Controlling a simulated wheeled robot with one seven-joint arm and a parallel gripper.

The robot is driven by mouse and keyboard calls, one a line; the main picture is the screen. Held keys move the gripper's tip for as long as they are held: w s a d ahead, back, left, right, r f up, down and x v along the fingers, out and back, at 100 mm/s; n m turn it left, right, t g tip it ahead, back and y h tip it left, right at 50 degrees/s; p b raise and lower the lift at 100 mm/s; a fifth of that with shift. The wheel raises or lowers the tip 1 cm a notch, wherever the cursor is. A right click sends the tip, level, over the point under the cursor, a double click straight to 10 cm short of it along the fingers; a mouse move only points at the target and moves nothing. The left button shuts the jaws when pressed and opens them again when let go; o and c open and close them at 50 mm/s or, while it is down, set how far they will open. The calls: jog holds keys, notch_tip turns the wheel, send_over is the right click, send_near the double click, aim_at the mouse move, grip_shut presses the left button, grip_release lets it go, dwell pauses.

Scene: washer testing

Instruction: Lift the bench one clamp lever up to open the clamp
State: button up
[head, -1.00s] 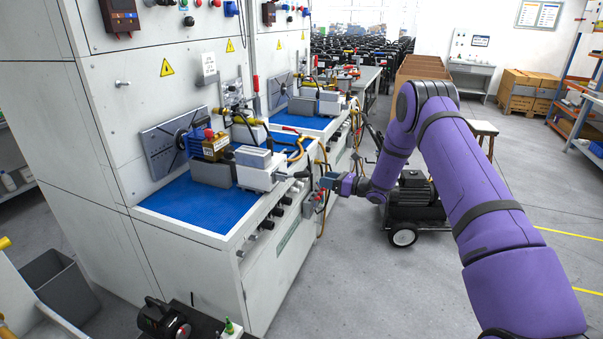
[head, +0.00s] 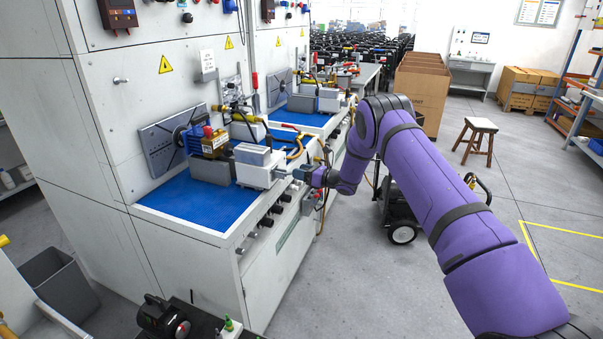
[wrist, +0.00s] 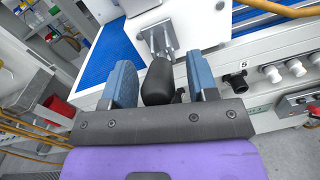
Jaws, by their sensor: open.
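The clamp of bench one is a white block (head: 262,169) on the near blue bench top (head: 200,205). Its lever, a black grip on a metal stem (wrist: 158,84), shows in the wrist view and points out from the bench toward me. My gripper (wrist: 161,85) is open, with one blue finger on each side of the black grip. I cannot tell whether either finger touches it. In the head view my gripper (head: 303,174) is at the right end of the clamp, small, and it hides most of the lever. A pump with a yellow body (head: 210,141) sits left of the clamp.
Black knobs (head: 266,221) line the bench front below the clamp. Yellow hoses (head: 297,150) run behind my gripper. A wheeled black machine (head: 402,212) stands on the floor right of the bench. A second blue bench top (head: 302,118) lies farther back.

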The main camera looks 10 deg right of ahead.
jog(key=shift+a, duration=0.1)
grip_shut()
